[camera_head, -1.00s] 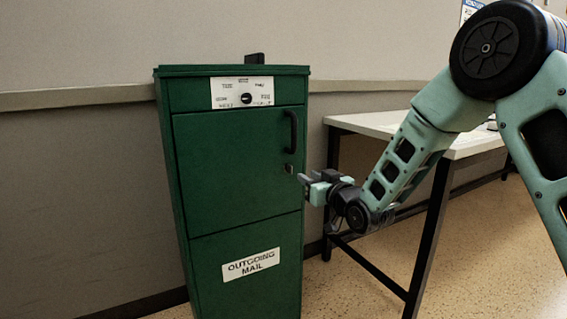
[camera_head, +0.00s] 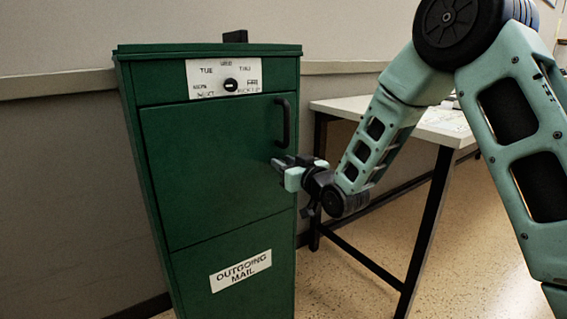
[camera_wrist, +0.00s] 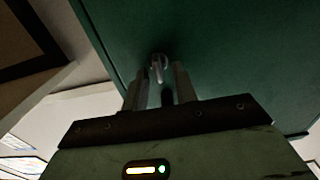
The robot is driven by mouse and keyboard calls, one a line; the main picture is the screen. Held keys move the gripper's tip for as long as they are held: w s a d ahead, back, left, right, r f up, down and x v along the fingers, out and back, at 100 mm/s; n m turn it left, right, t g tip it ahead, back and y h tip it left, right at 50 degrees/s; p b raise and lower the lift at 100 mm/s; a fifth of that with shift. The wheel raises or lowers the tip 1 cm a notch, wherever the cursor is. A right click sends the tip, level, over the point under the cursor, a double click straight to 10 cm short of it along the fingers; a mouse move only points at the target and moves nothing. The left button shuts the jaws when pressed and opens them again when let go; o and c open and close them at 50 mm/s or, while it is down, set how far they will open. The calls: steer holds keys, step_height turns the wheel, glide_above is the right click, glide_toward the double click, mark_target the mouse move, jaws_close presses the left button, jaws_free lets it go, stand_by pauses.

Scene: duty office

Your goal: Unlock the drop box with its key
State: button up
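The drop box is a tall green metal cabinet (camera_head: 200,190) with a door, a black handle (camera_head: 281,122) and an "OUTGOING MAIL" label. My gripper (camera_head: 278,164) is at the right edge of the door, below the handle, and covers the lock area in the head view. In the wrist view my gripper (camera_wrist: 158,80) has its two fingers apart, pointing at the green door. A small silvery piece (camera_wrist: 158,66), apparently the key at the lock, shows between the fingertips. I cannot tell whether the fingers touch it.
A white panel (camera_head: 205,86) with day names and a black knob (camera_head: 231,85) is at the top of the box. A light-topped table (camera_head: 350,106) with dark legs stands to the right, behind my arm. Speckled floor lies open at the lower right.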

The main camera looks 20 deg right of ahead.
jaws_close()
steer(key=shift+m, duration=0.3)
steer(key=m, duration=0.3)
steer(key=shift+d+m+p, duration=0.2)
steer(key=shift+m+p, duration=0.1)
steer(key=shift+p, duration=0.1)
steer(key=m+p, duration=0.1)
steer(key=m, duration=0.3)
steer(key=m+p, duration=0.2)
steer(key=m, duration=0.3)
steer(key=f+m+p, duration=0.1)
steer(key=m+p, duration=0.1)
steer(key=m, duration=0.2)
steer(key=shift+w+d+m, duration=0.2)
steer(key=shift+d+m, duration=0.1)
steer(key=shift+d, duration=0.05)
